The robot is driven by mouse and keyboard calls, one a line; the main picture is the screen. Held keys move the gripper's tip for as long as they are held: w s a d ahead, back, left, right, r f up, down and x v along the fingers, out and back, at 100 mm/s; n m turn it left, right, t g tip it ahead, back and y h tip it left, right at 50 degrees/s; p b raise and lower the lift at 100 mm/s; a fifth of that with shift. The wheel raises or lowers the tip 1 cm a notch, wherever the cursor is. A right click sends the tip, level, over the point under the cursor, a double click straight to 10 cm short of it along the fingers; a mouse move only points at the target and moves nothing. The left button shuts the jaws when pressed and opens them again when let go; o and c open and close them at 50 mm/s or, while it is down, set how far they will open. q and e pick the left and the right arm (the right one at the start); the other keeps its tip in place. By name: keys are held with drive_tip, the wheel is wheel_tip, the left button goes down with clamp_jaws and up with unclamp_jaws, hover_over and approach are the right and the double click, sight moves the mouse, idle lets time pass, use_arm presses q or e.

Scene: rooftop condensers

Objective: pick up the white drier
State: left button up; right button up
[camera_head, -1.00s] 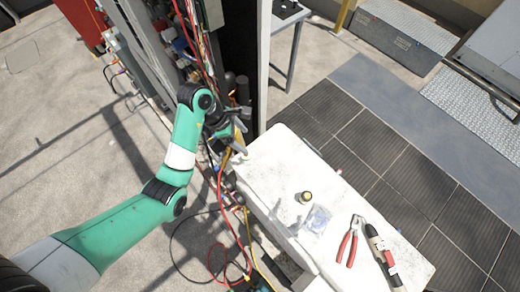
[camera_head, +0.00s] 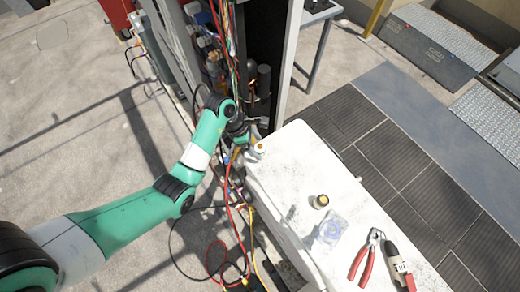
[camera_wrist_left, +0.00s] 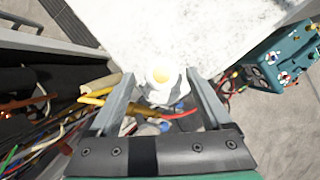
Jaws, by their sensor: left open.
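The white drier (camera_wrist_left: 163,84), a small white cylinder with a yellow top end, stands between the fingers of my left gripper (camera_wrist_left: 161,96) in the wrist view. The fingers are open, one on each side, and I see no clear contact. In the head view the small white piece (camera_head: 259,148) shows at the fingertips of my left gripper (camera_head: 252,146), beside the white worktop's left edge. The drier's lower part is hidden among pipes and wires. My right gripper is out of view.
The white worktop (camera_head: 290,165) holds a brass-coloured fitting (camera_head: 321,201), a clear bag (camera_head: 330,232), red-handled pliers (camera_head: 366,257) and a dark tool with red (camera_head: 398,263). An open cabinet (camera_head: 230,55) with wires stands behind. A teal instrument (camera_wrist_left: 280,60) is at the right in the wrist view.

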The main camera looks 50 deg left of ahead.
use_arm(q)
drive_tip(key=x, duration=0.1)
drive_tip(key=b+x, duration=0.1)
drive_tip(key=x, duration=0.2)
drive_tip(key=shift+s+d+f+b, duration=0.1)
drive_tip(key=shift+s+f+b, duration=0.15)
drive_tip(key=shift+b, duration=0.15)
drive_tip(key=shift+c, duration=0.3)
clamp_jaws()
